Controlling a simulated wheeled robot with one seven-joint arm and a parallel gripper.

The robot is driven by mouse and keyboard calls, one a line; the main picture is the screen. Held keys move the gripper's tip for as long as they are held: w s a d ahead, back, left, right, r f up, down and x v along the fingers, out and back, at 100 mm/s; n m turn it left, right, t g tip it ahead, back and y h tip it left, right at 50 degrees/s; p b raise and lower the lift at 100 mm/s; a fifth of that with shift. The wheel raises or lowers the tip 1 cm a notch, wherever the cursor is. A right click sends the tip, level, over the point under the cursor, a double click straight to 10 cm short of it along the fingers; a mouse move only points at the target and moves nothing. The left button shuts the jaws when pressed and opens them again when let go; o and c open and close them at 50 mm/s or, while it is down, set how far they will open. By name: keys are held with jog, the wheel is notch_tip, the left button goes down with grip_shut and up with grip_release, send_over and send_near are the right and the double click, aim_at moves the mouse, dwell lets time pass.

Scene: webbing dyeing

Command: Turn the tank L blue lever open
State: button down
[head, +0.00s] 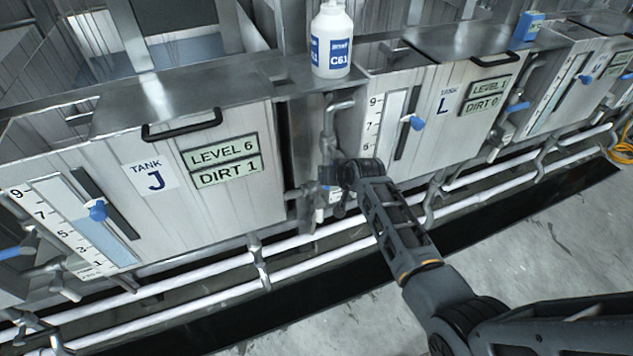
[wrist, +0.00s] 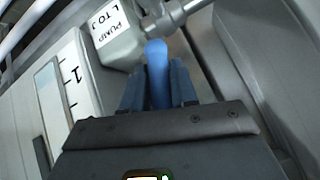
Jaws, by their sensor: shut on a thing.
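Tank L (head: 425,130) is the grey metal tank right of centre in the head view, marked LEVEL 1 and DIRT 0. My gripper (head: 328,190) is at the pipes in the gap between tank J and tank L. In the wrist view a blue lever (wrist: 157,62) stands between my gripper's two fingers (wrist: 158,88), which are shut on it. Its rounded tip shows beyond the fingers; its lower part is hidden behind the gripper body. A white label reading PUMP L TO J (wrist: 110,27) is just beyond it. In the head view my gripper largely hides the lever.
Tank J (head: 235,205), LEVEL 6 and DIRT 1, stands at left. A white bottle marked C61 (head: 331,45) stands on the ledge above my gripper. White pipes (head: 320,238) run along the tanks' base. Another blue lever (head: 518,106) is right of tank L. Floor at lower right is clear.

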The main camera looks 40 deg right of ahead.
jog(key=shift+s+d+f+n+g+h, duration=0.1)
jog(key=shift+s+d+n+g+h, duration=0.15)
jog(key=shift+d+h, duration=0.3)
jog(key=shift+s+d+f+n+g+h, duration=0.15)
jog(key=shift+d+n+h, duration=0.25)
jog(key=shift+h, duration=0.25)
jog(key=c, duration=1)
grip_release()
jog(key=shift+r, duration=0.1)
jog(key=shift+v, duration=3.8)
